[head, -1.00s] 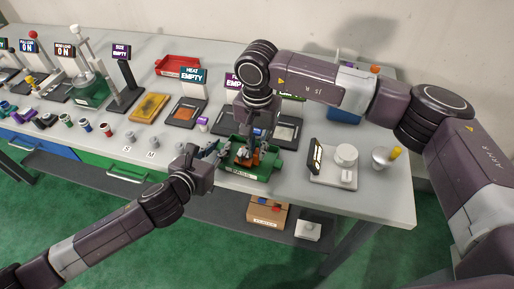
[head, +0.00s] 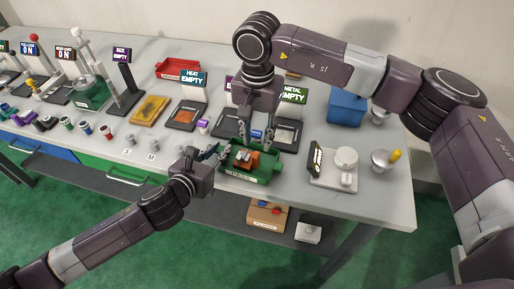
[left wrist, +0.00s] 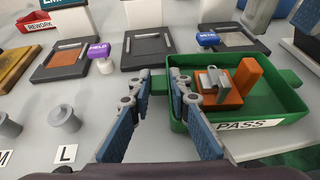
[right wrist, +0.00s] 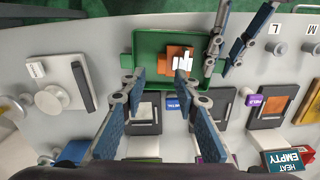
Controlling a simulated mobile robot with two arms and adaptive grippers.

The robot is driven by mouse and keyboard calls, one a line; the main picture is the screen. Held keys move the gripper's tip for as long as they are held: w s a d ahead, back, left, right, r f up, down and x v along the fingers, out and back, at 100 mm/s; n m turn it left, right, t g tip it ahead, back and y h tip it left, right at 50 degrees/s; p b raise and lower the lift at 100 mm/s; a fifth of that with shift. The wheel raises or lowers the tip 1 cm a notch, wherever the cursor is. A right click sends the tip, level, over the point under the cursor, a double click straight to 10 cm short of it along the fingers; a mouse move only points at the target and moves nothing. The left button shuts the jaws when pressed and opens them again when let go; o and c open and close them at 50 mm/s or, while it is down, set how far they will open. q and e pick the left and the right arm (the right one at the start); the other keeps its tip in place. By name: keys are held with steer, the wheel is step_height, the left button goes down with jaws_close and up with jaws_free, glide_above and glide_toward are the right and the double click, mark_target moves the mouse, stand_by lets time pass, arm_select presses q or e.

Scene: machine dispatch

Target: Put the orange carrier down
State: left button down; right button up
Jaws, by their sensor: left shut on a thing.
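The orange carrier (head: 246,158), with a grey metal part on it, sits inside the green PASS tray (head: 262,178). In the left wrist view the carrier (left wrist: 222,92) rests toward the tray's left side, with an upright orange block at one end. My left gripper (left wrist: 160,82) is shut on the tray's left handle. My right gripper (head: 257,135) is open and empty above the tray's back side. In the right wrist view the carrier (right wrist: 176,58) lies beyond the open fingertips, apart from them.
Behind the tray are dark fixture pads, one with a METAL EMPTY sign (head: 291,95). A white scale-like device (head: 334,172) stands to the right, and a blue bin (head: 346,107) behind it. A red tray (head: 178,68) lies at the back. Clear table lies at the front right.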

mark_target(257, 156)
step_height(257, 156, up, 6)
stand_by(0.4)
arm_select(q)
steer(key=c, duration=1.7)
jaws_free()
steer(key=v, duration=1.2)
steer(key=shift+s+f, duration=0.1)
steer(key=shift+s, duration=0.05)
arm_select(e)
steer(key=shift+s, duration=0.1)
